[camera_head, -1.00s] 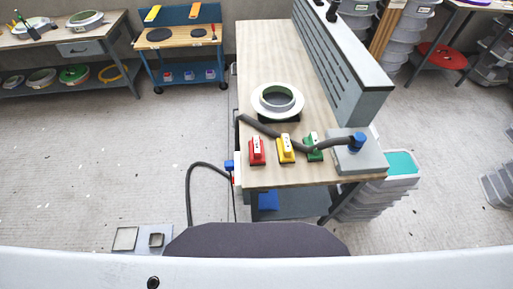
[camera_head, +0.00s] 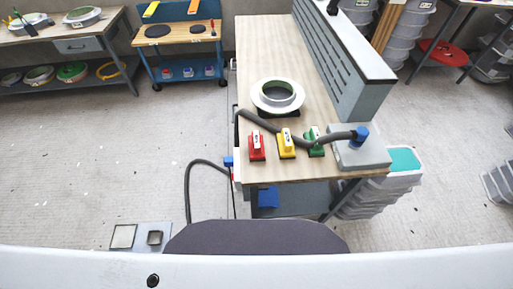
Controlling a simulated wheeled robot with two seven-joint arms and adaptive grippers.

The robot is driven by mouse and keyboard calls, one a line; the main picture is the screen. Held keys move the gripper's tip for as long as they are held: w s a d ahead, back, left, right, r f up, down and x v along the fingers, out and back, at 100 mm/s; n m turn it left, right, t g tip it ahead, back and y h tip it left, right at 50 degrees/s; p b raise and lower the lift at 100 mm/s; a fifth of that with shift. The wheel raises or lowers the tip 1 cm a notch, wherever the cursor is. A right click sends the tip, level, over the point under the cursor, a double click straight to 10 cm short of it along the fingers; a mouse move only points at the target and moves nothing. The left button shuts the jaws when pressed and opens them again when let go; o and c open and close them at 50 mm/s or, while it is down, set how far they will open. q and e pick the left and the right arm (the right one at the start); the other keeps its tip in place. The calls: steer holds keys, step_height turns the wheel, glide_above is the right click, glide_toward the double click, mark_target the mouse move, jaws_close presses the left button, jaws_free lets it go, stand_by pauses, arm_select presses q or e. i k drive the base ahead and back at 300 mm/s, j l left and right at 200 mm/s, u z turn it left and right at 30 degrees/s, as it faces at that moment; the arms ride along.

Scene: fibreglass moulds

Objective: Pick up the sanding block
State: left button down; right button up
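Three sanding blocks stand in a row near the front edge of the wooden workbench (camera_head: 262,55). The red block (camera_head: 257,148) is on the left, the yellow block (camera_head: 286,144) in the middle and the green block (camera_head: 316,146) on the right. Each has a pale label on top. Neither of my grippers shows in the head view.
A round white mould (camera_head: 277,96) sits behind the blocks. A slotted grey panel (camera_head: 345,60) lines the bench's right side. Stacked grey bins (camera_head: 375,196) stand right of the bench.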

mark_target(258, 153)
steer(key=l+u, duration=0.3)
steer(key=u, duration=0.15)
steer(key=k+l+u, duration=0.15)
steer(key=l+u, duration=0.15)
steer(key=u, duration=0.15)
steer(key=k+l+u, duration=0.1)
steer(key=l+u, duration=0.15)
steer(key=u, duration=0.2)
steer(key=k+l+u, duration=0.15)
steer(key=u, duration=0.3)
